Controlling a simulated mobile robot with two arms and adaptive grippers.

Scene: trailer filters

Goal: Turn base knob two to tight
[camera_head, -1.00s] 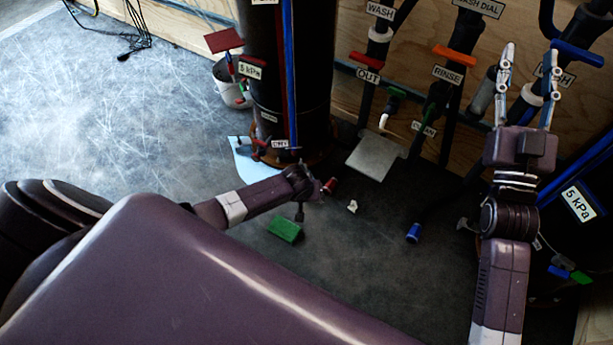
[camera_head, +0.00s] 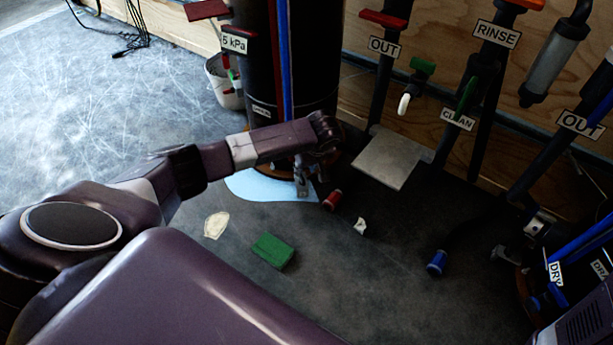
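The black filter column (camera_head: 318,60) stands at the back, with a brownish ring at its foot. Its lower front, where handles and a label showed earlier, is now behind my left forearm, so I cannot make out base knob two. My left arm reaches in from the left, and its gripper (camera_head: 301,177) points down at the foot of the column, above the light blue patch. The fingers are small and dark, and I cannot tell whether they are open or touch a knob. My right gripper is out of view; only part of my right arm shows at the lower right.
A green block (camera_head: 272,251), a red spool (camera_head: 332,200), a blue spool (camera_head: 437,262), a white scrap (camera_head: 360,226) and a cream patch (camera_head: 216,225) lie on the floor. A grey plate (camera_head: 393,158) lies before the pipes. A white bucket (camera_head: 226,88) stands left of the column.

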